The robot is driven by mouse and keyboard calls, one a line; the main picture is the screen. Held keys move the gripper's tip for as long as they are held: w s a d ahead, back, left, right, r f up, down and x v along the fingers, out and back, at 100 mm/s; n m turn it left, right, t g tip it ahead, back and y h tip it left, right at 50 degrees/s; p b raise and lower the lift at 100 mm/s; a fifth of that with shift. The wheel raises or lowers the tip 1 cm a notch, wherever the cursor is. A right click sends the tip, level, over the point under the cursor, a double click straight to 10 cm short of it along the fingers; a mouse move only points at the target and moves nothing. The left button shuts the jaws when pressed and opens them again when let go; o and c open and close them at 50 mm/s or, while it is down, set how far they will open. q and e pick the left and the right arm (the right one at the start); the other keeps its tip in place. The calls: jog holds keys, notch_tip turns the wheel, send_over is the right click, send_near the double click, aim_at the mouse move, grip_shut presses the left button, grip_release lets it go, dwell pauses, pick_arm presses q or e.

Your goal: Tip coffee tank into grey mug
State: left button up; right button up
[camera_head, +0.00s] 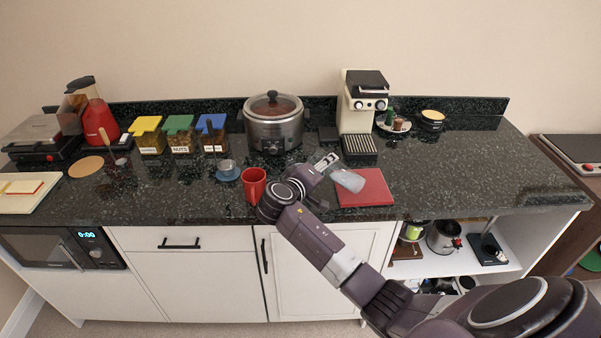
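A pale, translucent tank (349,180), which looks like the coffee tank, is tilted above the front part of the red board. My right gripper (329,164) is at its upper left end and appears closed on it; the exact finger contact is too small to see. A small grey-blue mug (227,167) stands on a blue saucer at the left of the gripper, well apart from the tank. My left gripper is not in view.
The red board (374,188) lies near the counter's front edge. Behind are a slow cooker (273,122) and a coffee machine (362,105). The counter (470,165) is clear at right.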

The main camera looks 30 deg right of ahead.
jog(key=shift+f+n, duration=0.1)
jog(key=shift+n, duration=0.2)
jog(key=shift+w+r+n+h, duration=0.1)
jog(key=shift+r+n+h, duration=0.3)
jog(key=shift+h, duration=0.1)
jog(key=shift+n+g+p, duration=0.3)
jog(key=shift+p, duration=0.05)
jog(key=shift+w+a+r+n+h, duration=0.15)
jog(key=shift+a+n+h, duration=0.1)
jog(key=shift+n+h, duration=0.05)
jog(key=shift+w+a+r+n, duration=0.25)
jog(key=shift+n, duration=0.05)
jog(key=shift+w+a+f+n+h+b, duration=0.2)
jog(key=shift+f+n+h+b, duration=0.25)
jog(key=shift+n, duration=0.25)
dwell(1.0)
